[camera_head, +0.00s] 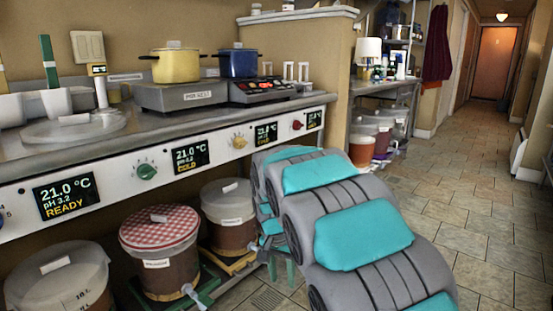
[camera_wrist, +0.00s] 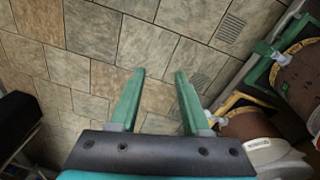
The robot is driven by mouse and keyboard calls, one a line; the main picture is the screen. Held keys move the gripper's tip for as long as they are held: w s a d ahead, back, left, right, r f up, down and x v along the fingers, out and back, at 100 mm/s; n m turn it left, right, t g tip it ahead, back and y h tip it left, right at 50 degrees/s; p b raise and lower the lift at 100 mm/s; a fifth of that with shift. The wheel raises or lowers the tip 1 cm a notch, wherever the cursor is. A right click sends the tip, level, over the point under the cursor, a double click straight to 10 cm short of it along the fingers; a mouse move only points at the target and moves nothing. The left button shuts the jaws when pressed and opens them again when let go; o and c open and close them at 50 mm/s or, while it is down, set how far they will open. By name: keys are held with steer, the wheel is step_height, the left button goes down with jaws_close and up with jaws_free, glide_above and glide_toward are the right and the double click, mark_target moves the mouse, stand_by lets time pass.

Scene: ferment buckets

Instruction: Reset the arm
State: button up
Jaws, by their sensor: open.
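My gripper (camera_wrist: 157,95) shows in the wrist view with its two green fingers apart and nothing between them. It points down over the bare tiled floor (camera_wrist: 150,45). In the head view my grey and teal arm reaches forward at the right of the counter, and most of my gripper is hidden behind it. A bucket with a red checked cover (camera_head: 158,240) and a bucket with a pale lid (camera_head: 229,205) stand under the counter, left of my arm. The gripper is close to the pale-lidded bucket; I cannot tell whether they touch.
The counter (camera_head: 200,118) holds a yellow pot (camera_head: 175,65) and a blue pot (camera_head: 238,63). Its front has displays and knobs. Another bucket (camera_head: 57,280) stands at the lower left. More buckets (camera_head: 362,150) stand beyond. The tiled floor to the right is clear.

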steer(key=s+d+r+n+g+p, duration=0.1)
steer(key=s+d+r, duration=0.3)
steer(key=s, duration=0.5)
steer(key=s+d+r+n+p, duration=0.1)
steer(key=s+d, duration=0.6)
steer(key=s, duration=0.1)
steer(key=s+d+f+n+g+y+p, duration=0.1)
steer(key=s+d+n, duration=0.1)
steer(key=s, duration=1.7)
steer(key=shift+s+d+n, duration=0.3)
steer(key=shift+s+n, duration=0.05)
steer(key=shift+n, duration=0.25)
